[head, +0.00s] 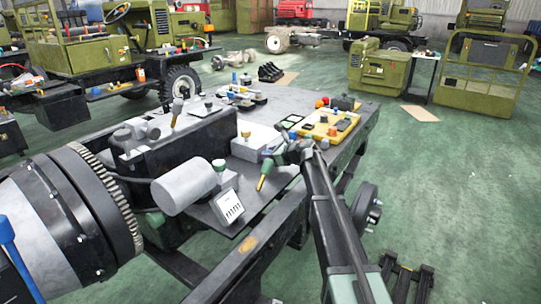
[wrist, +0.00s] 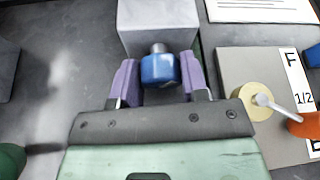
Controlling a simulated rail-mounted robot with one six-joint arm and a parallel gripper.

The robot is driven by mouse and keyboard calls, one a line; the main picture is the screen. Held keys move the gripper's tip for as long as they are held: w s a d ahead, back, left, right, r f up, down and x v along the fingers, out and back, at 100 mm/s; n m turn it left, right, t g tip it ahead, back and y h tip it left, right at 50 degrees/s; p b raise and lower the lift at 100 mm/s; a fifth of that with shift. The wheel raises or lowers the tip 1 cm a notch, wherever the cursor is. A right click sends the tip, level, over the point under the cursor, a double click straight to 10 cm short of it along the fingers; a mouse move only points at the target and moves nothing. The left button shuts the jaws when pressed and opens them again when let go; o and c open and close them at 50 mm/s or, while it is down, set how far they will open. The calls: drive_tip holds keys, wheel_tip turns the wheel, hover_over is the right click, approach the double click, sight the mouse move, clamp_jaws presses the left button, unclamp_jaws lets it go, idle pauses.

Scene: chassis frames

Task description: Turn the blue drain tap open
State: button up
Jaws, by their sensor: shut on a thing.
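The blue drain tap (wrist: 160,70) is a short blue knob on a metal stem, at the front of a grey block (wrist: 157,20) in the wrist view. My gripper (wrist: 160,80) has one purple finger on each side of the tap and is shut on it. In the head view my gripper (head: 286,153) is over the workbench, and the tap is too small there to make out clearly.
Right of the tap are a brass cylinder with a lever (wrist: 255,101), an orange knob (wrist: 304,125) and a fuel-gauge label marked F and 1/2 (wrist: 297,90). The bench (head: 345,140) also carries a yellow tray (head: 325,132). Green floor (head: 450,180) is open to the right.

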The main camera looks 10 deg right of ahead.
drive_tip(key=shift+s+n+t+h+b, duration=0.1)
drive_tip(key=shift+n+t+h+b, duration=0.4)
drive_tip(key=shift+n, duration=0.7)
drive_tip(key=o, duration=0.9)
drive_tip(key=shift+o, duration=0.2)
